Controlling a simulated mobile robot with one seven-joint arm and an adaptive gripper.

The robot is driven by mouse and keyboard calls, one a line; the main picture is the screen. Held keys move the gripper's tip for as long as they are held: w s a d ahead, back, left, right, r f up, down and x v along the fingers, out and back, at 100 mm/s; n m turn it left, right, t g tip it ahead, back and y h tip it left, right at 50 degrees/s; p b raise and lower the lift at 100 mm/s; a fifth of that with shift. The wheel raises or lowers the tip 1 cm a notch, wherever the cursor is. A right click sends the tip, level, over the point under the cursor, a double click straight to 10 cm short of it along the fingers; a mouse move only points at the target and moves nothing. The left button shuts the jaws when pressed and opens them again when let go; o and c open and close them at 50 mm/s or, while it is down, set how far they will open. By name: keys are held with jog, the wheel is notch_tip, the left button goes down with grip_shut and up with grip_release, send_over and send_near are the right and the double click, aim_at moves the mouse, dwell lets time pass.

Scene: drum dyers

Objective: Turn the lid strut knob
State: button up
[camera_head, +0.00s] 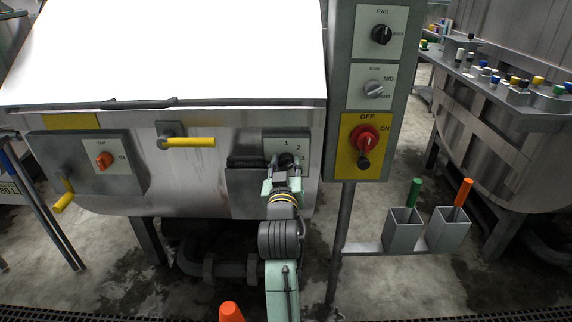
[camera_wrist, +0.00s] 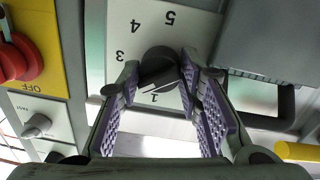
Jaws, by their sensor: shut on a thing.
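The lid strut knob appears to be the dark round knob (camera_wrist: 158,62) on a pale plate (camera_wrist: 150,22) marked with numbers, in the wrist view. The numbers look upside down there. In the head view the same plate (camera_head: 285,141) is on the front of the steel drum, and the knob (camera_head: 287,158) is partly hidden by my gripper (camera_head: 284,172). My gripper (camera_wrist: 160,78) also shows in the wrist view, its two purple-padded fingers closed on either side of the knob. The white lid (camera_head: 165,50) lies above.
A control post (camera_head: 346,15) with a red knob (camera_head: 365,138) on yellow stands just right of my arm. A yellow-handled lever (camera_head: 190,142) and an orange knob (camera_head: 104,160) are to the left on the drum. Two grey holders (camera_head: 403,230) are at lower right.

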jog(key=m+p, duration=0.1)
jog(key=m, duration=0.2)
jog(key=shift+m, duration=1.9)
jog(key=shift+p, duration=0.3)
jog(key=o, duration=0.8)
jog(key=shift+o, duration=0.2)
jog(key=s, duration=0.7)
jog(key=shift+s+a+r, duration=0.15)
jog(key=shift+s, duration=0.1)
